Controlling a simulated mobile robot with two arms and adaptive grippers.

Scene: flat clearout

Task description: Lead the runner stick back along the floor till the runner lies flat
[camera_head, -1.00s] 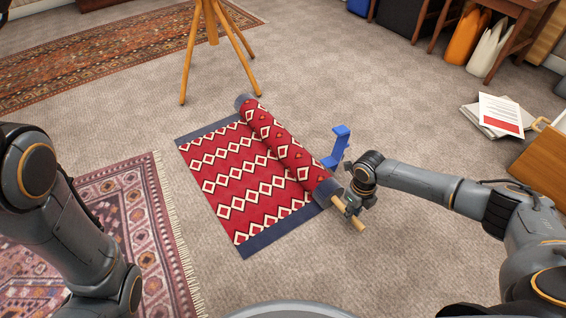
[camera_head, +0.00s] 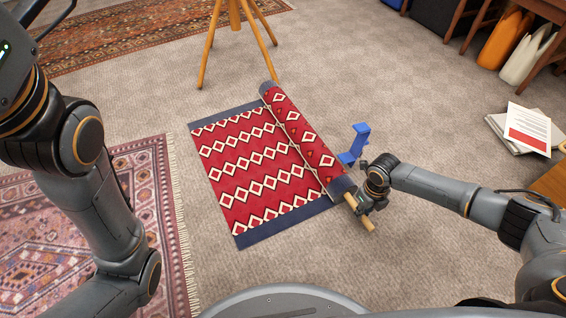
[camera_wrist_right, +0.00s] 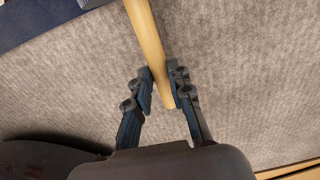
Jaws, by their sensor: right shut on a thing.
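The red runner (camera_head: 250,165) with white diamond rows and dark blue ends lies partly flat on the carpet. Its right part is still a roll (camera_head: 300,135) around the wooden runner stick (camera_head: 360,213), whose near end sticks out past the roll. My right gripper (camera_head: 362,204) is shut on that near end, low over the floor. In the right wrist view the stick (camera_wrist_right: 150,50) runs between the two fingers (camera_wrist_right: 162,90). My left arm stands at the left of the head view; its gripper is out of view.
A blue bracket-shaped object (camera_head: 357,143) stands on the carpet just right of the roll. A wooden tripod (camera_head: 236,40) stands behind the runner. A fringed patterned rug (camera_head: 120,215) lies to the left. Papers (camera_head: 526,128) lie at the right. Carpet right of the roll is mostly clear.

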